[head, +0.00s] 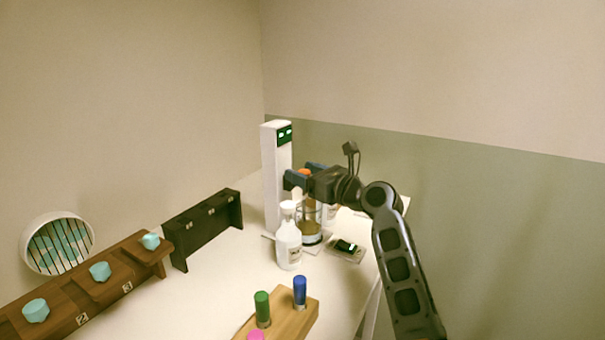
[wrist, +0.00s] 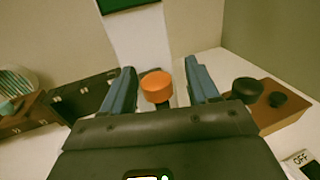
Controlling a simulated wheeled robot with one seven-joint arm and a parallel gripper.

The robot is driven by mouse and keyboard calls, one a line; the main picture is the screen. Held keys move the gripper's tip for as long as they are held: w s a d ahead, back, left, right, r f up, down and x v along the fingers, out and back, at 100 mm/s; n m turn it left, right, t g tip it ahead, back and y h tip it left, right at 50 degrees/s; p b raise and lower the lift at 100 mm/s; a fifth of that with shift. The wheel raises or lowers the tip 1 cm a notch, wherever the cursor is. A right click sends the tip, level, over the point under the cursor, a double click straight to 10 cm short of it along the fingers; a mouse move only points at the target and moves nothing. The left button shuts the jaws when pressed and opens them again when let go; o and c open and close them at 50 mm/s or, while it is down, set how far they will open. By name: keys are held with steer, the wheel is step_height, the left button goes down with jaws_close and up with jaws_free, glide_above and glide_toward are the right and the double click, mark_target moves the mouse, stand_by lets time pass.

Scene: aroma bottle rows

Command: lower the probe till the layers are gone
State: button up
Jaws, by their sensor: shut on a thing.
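My gripper (head: 303,174) is at the white column (head: 271,190), its blue fingers on either side of an orange knob (wrist: 156,84), and is shut on it. In the wrist view the knob sits between the two fingers (wrist: 161,80). Below my gripper stands a clear glass vessel (head: 312,228) with brownish content. Whether the content has layers is too small to tell. The probe under the knob is mostly hidden, so its depth cannot be told. The column carries a green display (head: 284,135).
A white bottle (head: 288,245) stands close in front of the vessel. A small device with a dark screen (head: 346,247) lies to its right. A wooden block (head: 292,319) holds coloured vials. A black rack (head: 204,231) and a brown rack (head: 121,274) with teal pieces stand left.

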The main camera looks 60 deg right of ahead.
steer(key=shift+o, duration=0.4)
steer(key=shift+a, duration=0.1)
steer(key=s+a, duration=0.1)
steer(key=s, duration=0.6)
steer(key=shift+s+a+b, duration=0.2)
steer(key=shift+s+b, duration=0.1)
steer(key=shift+b, duration=0.1)
